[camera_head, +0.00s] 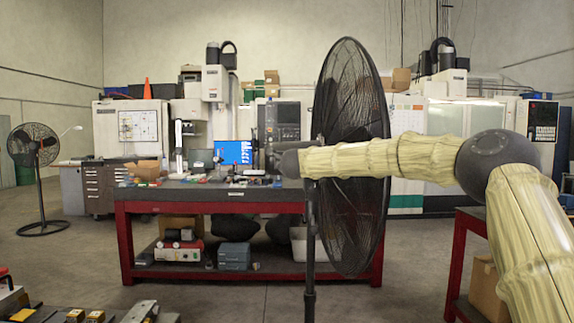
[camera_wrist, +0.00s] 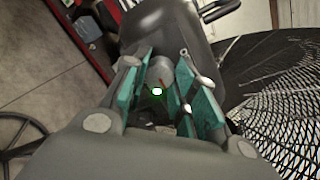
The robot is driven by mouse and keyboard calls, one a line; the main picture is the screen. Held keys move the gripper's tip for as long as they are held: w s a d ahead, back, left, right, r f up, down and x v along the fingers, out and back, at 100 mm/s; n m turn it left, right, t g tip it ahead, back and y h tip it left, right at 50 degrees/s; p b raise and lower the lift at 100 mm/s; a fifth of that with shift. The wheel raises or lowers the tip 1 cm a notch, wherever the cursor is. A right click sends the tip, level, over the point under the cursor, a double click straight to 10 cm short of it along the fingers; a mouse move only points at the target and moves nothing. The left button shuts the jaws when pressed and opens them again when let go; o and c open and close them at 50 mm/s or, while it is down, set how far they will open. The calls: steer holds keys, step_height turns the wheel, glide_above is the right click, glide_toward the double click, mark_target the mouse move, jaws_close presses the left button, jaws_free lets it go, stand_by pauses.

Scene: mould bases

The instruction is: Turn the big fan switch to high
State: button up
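The big black fan (camera_head: 350,95) stands on a pole in the middle of the head view, its round cage seen nearly edge-on. My arm crosses in front of it and hides part of the cage and the motor. In the wrist view the dark motor housing (camera_wrist: 172,24) fills the top, with the wire cage at right. A small grey knob (camera_wrist: 161,68) with a red mark sits on the housing. My gripper (camera_wrist: 163,85) is open, its teal pads on either side of the knob. I cannot tell whether they touch it. A bright green spot shows between the pads.
A red-framed workbench (camera_head: 125,245) with a monitor and small parts stands behind the fan. A smaller fan (camera_head: 33,145) stands at far left. Another red-framed table (camera_head: 458,262) is at right.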

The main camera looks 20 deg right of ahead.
steer(key=o, duration=0.5)
steer(key=shift+s, duration=0.1)
steer(key=v, duration=1.1)
steer(key=shift+s, duration=0.35)
